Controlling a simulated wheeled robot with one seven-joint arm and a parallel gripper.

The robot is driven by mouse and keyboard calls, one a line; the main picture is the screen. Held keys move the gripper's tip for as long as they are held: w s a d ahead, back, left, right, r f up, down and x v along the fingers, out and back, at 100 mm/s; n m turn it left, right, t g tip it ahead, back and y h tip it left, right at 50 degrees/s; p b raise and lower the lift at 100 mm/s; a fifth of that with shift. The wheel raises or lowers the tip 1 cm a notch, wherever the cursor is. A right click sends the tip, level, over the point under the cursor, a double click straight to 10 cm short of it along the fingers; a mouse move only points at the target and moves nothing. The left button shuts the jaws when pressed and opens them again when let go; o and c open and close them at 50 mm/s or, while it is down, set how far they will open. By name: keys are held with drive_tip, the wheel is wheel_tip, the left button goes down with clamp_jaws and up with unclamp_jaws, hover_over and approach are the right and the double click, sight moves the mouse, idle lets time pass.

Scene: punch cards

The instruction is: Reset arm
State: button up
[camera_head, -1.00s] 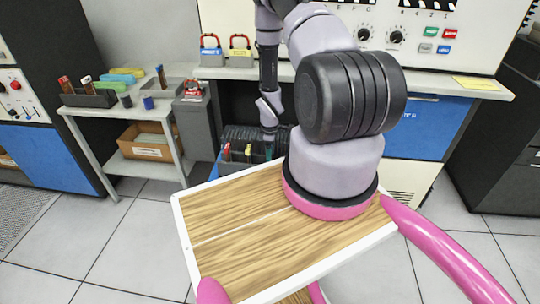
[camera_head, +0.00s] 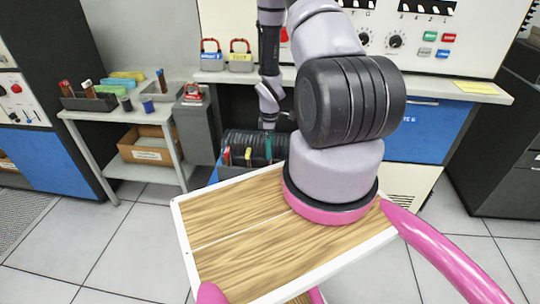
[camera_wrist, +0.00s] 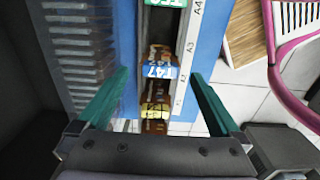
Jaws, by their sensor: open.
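My gripper (camera_wrist: 161,74) is open in the wrist view, with its two green fingers spread apart and nothing held between them. Below the fingers is a narrow dark slot holding brown items and a blue label reading "T47" (camera_wrist: 160,71). In the head view my arm folds over and its far end reaches down to a dark card bin (camera_head: 232,172) under the counter. My gripper is small and partly hidden there, with a green finger showing beside the bin's colored tabs.
A grey cart (camera_head: 135,110) with trays and a cardboard box (camera_head: 146,144) stands at the left. A counter (camera_head: 440,84) with red-handled cases (camera_head: 211,57) runs above the bin. A blue strip with a white scale (camera_wrist: 186,60) borders the slot.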

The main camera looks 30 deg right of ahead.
wheel_tip(320, 180, up, 3)
drive_tip(key=shift+r, duration=0.15)
drive_tip(key=a+r+m+t, duration=0.2)
drive_tip(key=r+m, duration=0.2)
drive_tip(key=r, duration=1.2)
drive_tip(key=a+r+m+t, duration=0.1)
drive_tip(key=a+r+m, duration=0.15)
drive_tip(key=r, duration=1.35)
drive_tip(key=s+a+r+m+t+y, duration=0.1)
drive_tip(key=s+a+r+m, duration=0.3)
drive_tip(key=s+r, duration=0.5)
drive_tip(key=s+a+r+m+t+y, duration=0.1)
drive_tip(key=s+a+r+m+t, duration=0.2)
drive_tip(key=s+r, duration=0.7)
drive_tip(key=shift+s+a+r+m, duration=0.3)
drive_tip(key=shift+a+r+m, duration=0.55)
drive_tip(key=shift+a+m, duration=0.15)
